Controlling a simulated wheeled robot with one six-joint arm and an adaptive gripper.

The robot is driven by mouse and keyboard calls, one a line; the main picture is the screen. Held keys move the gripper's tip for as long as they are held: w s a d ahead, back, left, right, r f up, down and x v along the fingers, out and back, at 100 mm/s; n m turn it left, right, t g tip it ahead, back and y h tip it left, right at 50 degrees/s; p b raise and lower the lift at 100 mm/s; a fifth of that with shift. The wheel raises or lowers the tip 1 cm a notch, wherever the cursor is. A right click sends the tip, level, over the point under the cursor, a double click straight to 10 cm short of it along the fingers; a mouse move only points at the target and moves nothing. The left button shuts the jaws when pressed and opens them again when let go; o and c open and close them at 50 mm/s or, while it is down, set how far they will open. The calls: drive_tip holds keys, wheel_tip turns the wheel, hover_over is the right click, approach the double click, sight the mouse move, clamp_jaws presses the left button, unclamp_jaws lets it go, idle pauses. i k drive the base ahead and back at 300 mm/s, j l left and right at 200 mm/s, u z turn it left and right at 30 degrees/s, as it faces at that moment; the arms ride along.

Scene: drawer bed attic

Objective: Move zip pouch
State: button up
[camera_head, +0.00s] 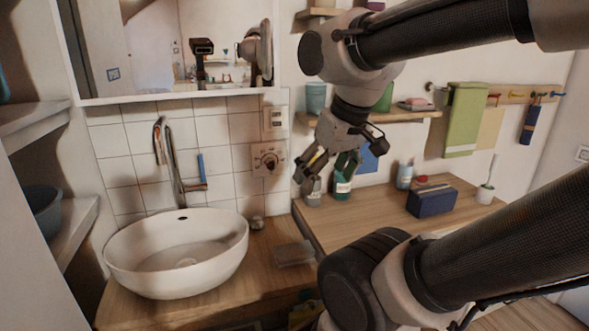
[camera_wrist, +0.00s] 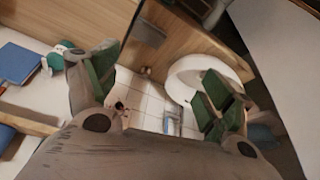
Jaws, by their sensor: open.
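A dark blue, box-shaped pouch (camera_head: 432,202), which looks like the zip pouch, lies on the right-hand wooden counter in the head view. My gripper (camera_head: 325,172) is to the left of the pouch and higher, by the bottles at the back of the counter. Its fingers are spread and nothing is between them. In the wrist view my gripper (camera_wrist: 157,92) also shows open, with green pads facing the tiled wall and sink. I cannot make out the pouch in the wrist view.
A teal bottle (camera_head: 342,185) and a grey bottle (camera_head: 313,192) stand close below my gripper. A pale bottle (camera_head: 404,176) is behind the pouch. A white sink (camera_head: 178,250) is left. A wall shelf (camera_head: 395,116) hangs above.

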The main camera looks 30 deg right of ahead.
sight(431, 201)
drive_tip(key=z, duration=1.8)
